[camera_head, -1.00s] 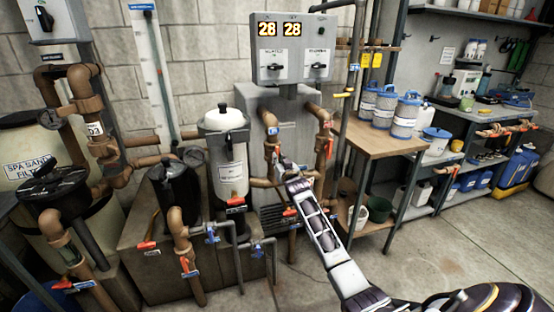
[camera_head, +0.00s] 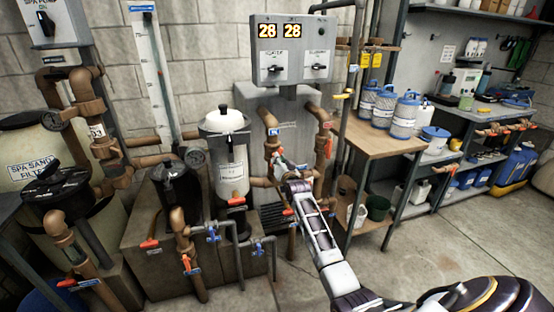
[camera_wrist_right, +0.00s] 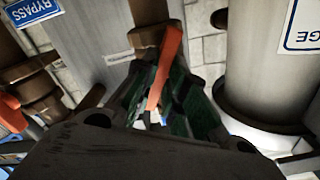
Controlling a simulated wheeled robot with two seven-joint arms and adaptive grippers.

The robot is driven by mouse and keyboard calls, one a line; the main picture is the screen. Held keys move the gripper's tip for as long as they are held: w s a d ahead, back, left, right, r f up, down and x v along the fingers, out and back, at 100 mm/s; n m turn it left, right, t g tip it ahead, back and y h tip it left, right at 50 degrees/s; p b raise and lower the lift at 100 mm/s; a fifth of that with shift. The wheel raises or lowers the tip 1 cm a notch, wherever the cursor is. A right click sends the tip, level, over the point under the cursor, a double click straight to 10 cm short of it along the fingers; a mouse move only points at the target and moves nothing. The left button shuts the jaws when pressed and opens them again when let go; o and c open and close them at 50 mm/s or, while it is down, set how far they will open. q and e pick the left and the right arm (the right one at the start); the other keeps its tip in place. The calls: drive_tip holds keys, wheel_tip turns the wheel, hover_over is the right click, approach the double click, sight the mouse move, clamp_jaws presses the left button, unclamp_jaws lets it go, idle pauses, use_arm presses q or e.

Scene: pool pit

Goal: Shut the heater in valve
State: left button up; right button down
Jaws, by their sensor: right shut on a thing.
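My right gripper (camera_head: 279,160) is at the left brown pipe below the grey heater control box (camera_head: 293,48). In the right wrist view, an orange valve handle (camera_wrist_right: 170,50) stands between the green-padded fingers (camera_wrist_right: 160,92), and the gripper is shut on it. The far end of the handle sticks out past the fingers toward a brown pipe fitting. In the head view the gripper covers most of this handle. A small blue label (camera_head: 273,132) sits on the pipe just above; its text is too small to read. My left gripper is not in view.
Another orange-handled valve (camera_head: 328,147) is on the pipe to the right. A white-topped canister (camera_head: 225,121) stands close on the left. A wooden table (camera_head: 380,140) with blue-lidded tubs is on the right. The floor at lower right is open. A BYPASS label (camera_wrist_right: 33,10) shows in the wrist view.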

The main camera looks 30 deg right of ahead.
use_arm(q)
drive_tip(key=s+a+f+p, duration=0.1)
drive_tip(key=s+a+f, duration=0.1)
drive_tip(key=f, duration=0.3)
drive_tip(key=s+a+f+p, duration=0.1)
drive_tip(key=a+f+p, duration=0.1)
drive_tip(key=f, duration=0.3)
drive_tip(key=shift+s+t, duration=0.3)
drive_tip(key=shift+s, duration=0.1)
use_arm(e)
drive_tip(key=m, duration=1.2)
drive_tip(key=shift+m, duration=0.4)
drive_tip(key=c, duration=1.4)
unclamp_jaws()
drive_tip(key=shift+o, duration=0.2)
use_arm(q)
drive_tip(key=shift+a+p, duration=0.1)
drive_tip(key=shift+p, duration=0.2)
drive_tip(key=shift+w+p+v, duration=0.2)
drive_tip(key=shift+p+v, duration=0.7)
drive_tip(key=shift+p, duration=0.05)
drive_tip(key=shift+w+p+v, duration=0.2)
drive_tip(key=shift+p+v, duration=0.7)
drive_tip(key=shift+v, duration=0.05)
use_arm(e)
drive_tip(key=v, duration=0.7)
